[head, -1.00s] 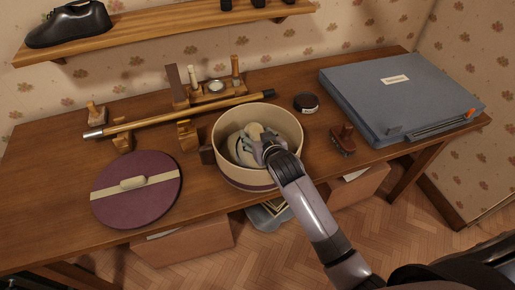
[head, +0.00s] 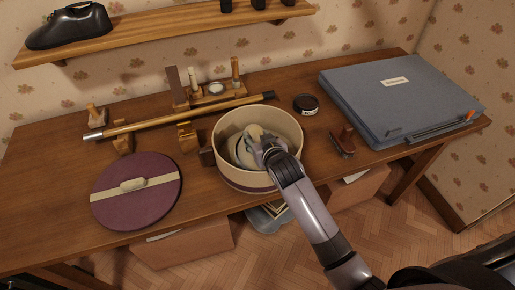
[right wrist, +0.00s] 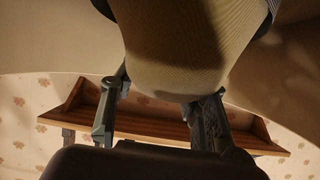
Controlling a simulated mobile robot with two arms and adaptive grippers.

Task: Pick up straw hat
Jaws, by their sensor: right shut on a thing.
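The pale straw hat (head: 241,152) sits inside a round cream hat box (head: 228,174) with a purple base band, on the wooden desk. My right gripper (head: 264,147) reaches down into the box from the front right and is shut on the hat. In the right wrist view, the woven hat (right wrist: 185,50) fills the upper middle, with the two fingers of my right gripper (right wrist: 160,110) on either side of it. The gripper and arm hide part of the hat in the head view. My left gripper is not in view.
The round purple lid (head: 120,205) lies left of the box. A cane (head: 180,115) rests on wooden holders behind it. A dark tin (head: 305,103), a brush (head: 343,139) and a blue-grey case (head: 400,90) are to the right. A shelf (head: 165,28) with a black shoe hangs above.

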